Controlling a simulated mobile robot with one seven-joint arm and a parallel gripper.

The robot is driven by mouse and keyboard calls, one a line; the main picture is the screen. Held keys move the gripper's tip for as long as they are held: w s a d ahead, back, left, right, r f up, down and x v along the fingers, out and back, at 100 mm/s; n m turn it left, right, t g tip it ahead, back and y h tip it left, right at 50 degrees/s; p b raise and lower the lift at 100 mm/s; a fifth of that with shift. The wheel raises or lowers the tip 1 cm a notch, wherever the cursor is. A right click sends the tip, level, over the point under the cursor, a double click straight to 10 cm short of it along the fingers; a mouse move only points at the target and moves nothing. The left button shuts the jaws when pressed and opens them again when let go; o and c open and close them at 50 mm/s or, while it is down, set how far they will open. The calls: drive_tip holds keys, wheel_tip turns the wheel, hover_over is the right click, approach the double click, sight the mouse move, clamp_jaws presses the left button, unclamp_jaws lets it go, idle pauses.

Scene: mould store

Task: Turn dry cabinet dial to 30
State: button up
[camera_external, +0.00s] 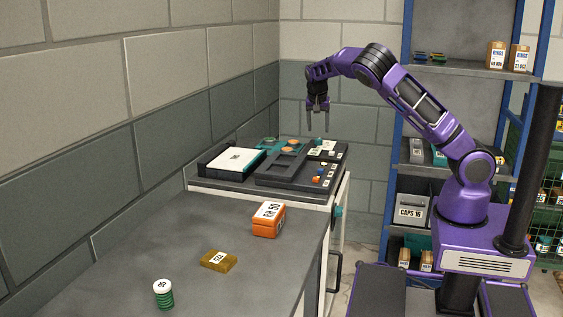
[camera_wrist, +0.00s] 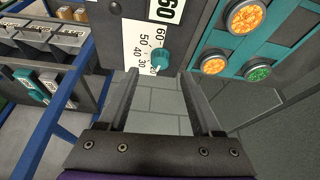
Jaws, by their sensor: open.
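In the wrist view a teal dial (camera_wrist: 160,58) sits on a white plate (camera_wrist: 133,42) marked with numbers from 20 to 60. Its pointer is too small to read surely. A small white plate (camera_external: 325,147) on the far end of the dark bench-top unit appears to be this one in the external view. My gripper (camera_external: 318,112) hangs above that end, fingers down, open and empty. In the wrist view the dial lies just beyond the fingertips of my gripper (camera_wrist: 158,76), roughly centred between them and not gripped.
Orange and green round pots (camera_wrist: 246,16) sit in a teal holder (camera_wrist: 215,42) beside the plate. A teal knob (camera_external: 338,211) shows on the cabinet side. Blue-framed shelves (camera_external: 399,90) stand right.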

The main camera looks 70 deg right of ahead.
sight(319, 139)
drive_tip(key=x, duration=0.5)
drive_tip(key=shift+d+f, duration=0.1)
drive_tip(key=shift+f, duration=0.15)
clamp_jaws()
